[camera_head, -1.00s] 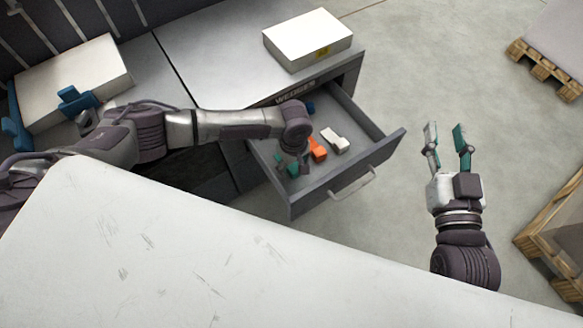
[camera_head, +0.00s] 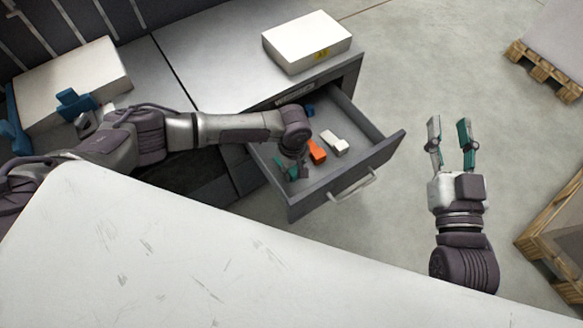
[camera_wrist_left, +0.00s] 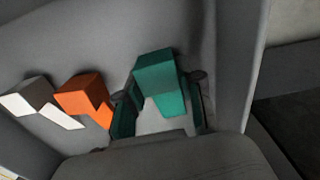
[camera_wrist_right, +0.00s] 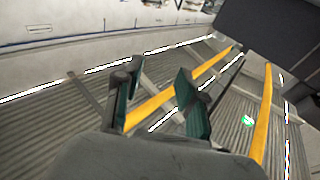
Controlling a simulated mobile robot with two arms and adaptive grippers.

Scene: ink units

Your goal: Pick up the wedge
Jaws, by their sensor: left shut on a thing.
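A teal wedge (camera_wrist_left: 158,76) lies between the fingers of my left gripper (camera_wrist_left: 165,88) in the left wrist view. My left gripper is shut on it, inside the open drawer (camera_head: 372,163), near the drawer's left side. In the head view the left gripper (camera_head: 285,170) and wrist hide most of the teal wedge. An orange piece (camera_head: 317,151) lies just right of that gripper, and a white piece (camera_head: 336,144) lies further right. My right gripper (camera_head: 449,130) is open and empty above the floor, right of the drawer.
A blue piece (camera_head: 309,110) lies at the drawer's back. A white box (camera_head: 307,42) stands on the cabinet top. A pale tabletop (camera_head: 180,250) fills the foreground. Pallets (camera_head: 545,72) stand at right.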

